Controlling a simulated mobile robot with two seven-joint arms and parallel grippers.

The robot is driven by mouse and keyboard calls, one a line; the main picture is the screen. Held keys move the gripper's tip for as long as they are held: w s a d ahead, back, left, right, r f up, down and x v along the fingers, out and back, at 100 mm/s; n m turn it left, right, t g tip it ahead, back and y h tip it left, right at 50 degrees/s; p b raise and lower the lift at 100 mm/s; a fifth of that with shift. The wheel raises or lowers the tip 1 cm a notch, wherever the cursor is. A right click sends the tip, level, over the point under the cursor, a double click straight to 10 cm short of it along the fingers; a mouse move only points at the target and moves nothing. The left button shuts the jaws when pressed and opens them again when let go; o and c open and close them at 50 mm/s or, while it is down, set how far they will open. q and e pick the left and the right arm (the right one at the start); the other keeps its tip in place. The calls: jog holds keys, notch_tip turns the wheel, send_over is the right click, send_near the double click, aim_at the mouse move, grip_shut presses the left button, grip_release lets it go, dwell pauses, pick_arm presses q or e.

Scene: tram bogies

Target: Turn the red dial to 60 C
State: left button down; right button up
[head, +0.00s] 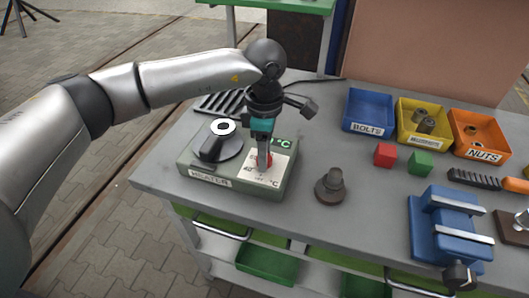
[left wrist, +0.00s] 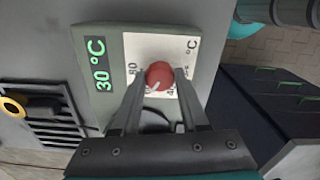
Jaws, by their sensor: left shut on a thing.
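The heater (head: 232,172) is a green box at the left of the grey workbench, with a "HEATER" label on its front. Its red dial (head: 265,161) sits on a white scale plate, mostly hidden behind my fingers in the head view. In the left wrist view the round red dial (left wrist: 159,75) stands between my two fingertips, with "80" and "40" marks partly visible around it. The green display (left wrist: 99,65) reads 30 °C. My left gripper (head: 264,160) points down from above and is shut on the dial. My right gripper is not in view.
A black-and-white round part (head: 222,129) stands on the heater's left side. A dark knobbed part (head: 331,187) stands right of the heater. Farther right are blue (head: 369,110), yellow and orange bins, red and green cubes, and a blue vise (head: 448,228).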

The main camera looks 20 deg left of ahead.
pick_arm(q)
jog(key=shift+c, duration=2.1)
grip_release()
notch_tip(320, 180, up, 15)
jog(key=shift+r+p, duration=0.2)
jog(key=shift+p, duration=0.2)
